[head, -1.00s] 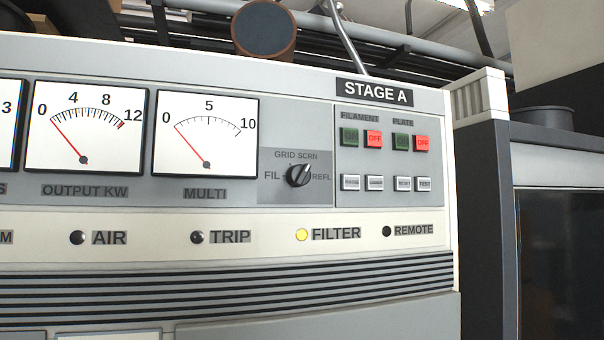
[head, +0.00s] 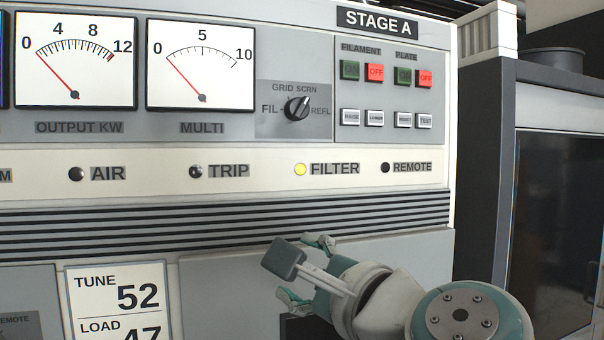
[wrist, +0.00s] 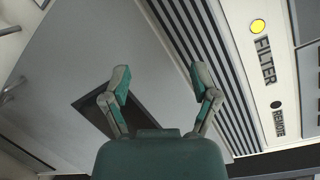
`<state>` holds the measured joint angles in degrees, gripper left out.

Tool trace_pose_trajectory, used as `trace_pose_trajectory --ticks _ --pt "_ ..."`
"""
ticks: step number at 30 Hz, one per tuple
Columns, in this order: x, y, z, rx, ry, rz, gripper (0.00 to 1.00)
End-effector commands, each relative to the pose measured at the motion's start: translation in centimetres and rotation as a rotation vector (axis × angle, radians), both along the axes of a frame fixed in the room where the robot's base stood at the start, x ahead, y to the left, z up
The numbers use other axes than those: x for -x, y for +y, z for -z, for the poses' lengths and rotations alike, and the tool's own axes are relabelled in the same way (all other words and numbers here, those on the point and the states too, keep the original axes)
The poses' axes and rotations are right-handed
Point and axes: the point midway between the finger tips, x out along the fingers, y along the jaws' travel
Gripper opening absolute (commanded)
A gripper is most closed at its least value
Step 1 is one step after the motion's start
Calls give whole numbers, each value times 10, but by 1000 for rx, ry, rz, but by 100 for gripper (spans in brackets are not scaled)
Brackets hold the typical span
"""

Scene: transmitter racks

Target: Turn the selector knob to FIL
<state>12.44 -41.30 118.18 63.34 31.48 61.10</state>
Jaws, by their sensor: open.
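The black selector knob (head: 297,108) sits on the grey panel right of the MULTI meter (head: 201,64). FIL is printed at its left, GRID and SCRN above, REFL at its right. Its light mark appears to point up and right, towards SCRN; the knob is small in view. My gripper (head: 305,272) is in the lower middle of the head view, well below the knob and apart from it. In the wrist view my gripper (wrist: 161,78) has its two fingers spread with nothing between them. The knob is not in the wrist view.
The lit FILTER lamp (head: 300,169) and black louvres (head: 220,227) lie between knob and gripper. FILAMENT and PLATE buttons (head: 387,73) are right of the knob. A TUNE/LOAD display (head: 117,300) is at lower left. The space before the knob looks clear.

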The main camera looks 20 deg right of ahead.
Motion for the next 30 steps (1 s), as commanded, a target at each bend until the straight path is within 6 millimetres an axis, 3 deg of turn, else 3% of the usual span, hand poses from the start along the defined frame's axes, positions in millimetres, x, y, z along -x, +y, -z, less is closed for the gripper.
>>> trace_pose_trajectory --ticks 1,3,6,9,13,17,30 --pt "3 -6 -28 -147 -45 24 77" --pt "9 -14 -64 -370 -102 36 77" --pt "20 -25 -104 -639 -169 27 77" --pt "29 -32 -130 -816 -210 6 77" --pt "33 -35 -142 -909 -228 -9 77" --pt "23 -35 -145 -915 -225 -11 77" --pt "-43 -26 -171 -909 -224 -11 77"
